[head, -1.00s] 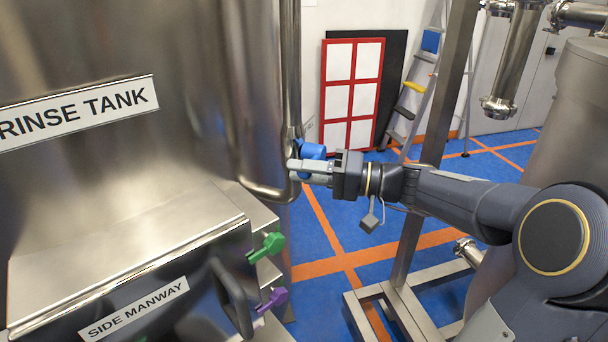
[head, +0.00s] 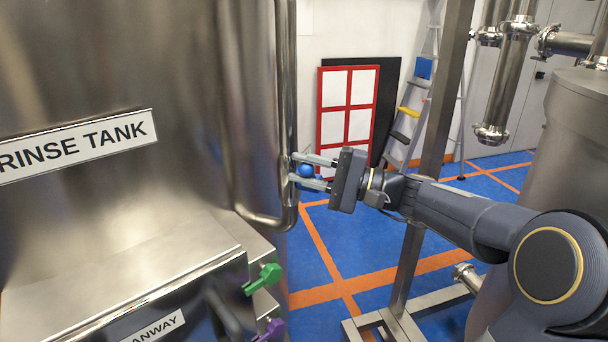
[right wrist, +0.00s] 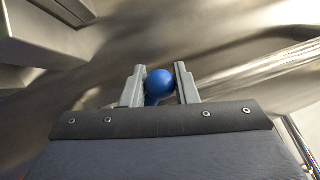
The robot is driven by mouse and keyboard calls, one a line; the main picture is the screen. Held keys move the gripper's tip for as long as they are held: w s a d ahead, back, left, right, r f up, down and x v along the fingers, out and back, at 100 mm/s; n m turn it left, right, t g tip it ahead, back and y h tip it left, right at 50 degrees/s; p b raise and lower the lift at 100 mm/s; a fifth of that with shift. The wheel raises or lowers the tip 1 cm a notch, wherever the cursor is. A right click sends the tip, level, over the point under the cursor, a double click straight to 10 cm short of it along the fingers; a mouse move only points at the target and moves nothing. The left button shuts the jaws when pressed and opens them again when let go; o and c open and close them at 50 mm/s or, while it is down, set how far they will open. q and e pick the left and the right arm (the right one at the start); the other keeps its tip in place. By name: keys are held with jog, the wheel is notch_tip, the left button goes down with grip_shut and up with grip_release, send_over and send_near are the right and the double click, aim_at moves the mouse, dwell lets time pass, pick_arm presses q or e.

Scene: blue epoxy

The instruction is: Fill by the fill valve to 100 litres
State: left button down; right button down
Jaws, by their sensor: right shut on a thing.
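A blue valve handle (head: 306,170) with a rounded end sits on the steel pipe (head: 285,110) at the side of the rinse tank (head: 190,60). My right gripper (head: 298,170) is shut on this handle, one finger above it and one below in the head view. In the right wrist view, the blue rounded end (right wrist: 160,83) lies between the two fingers (right wrist: 160,68). No label on this valve and no litre reading shows in either view. My left gripper is not in view.
A green handle (head: 263,278) and a purple handle (head: 271,331) stick out lower down, beside the side manway (head: 120,265). A steel frame post (head: 440,120) stands behind my right arm. A ladder (head: 413,110) and a red-framed panel (head: 347,105) stand at the back.

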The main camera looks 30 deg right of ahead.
jog(key=shift+w+d+r+m, duration=0.15)
jog(key=shift+d+r+m, duration=0.1)
jog(key=shift+m, duration=0.05)
jog(key=c, duration=1.2)
grip_release()
jog(key=shift+o, duration=0.2)
jog(key=shift+f, duration=0.1)
jog(key=shift+s+d+f, duration=0.15)
jog(key=shift+s+d, duration=0.1)
jog(key=r+b+v, duration=0.1)
jog(key=b+v, duration=0.1)
jog(key=v, duration=0.5)
jog(key=shift+f, duration=0.45)
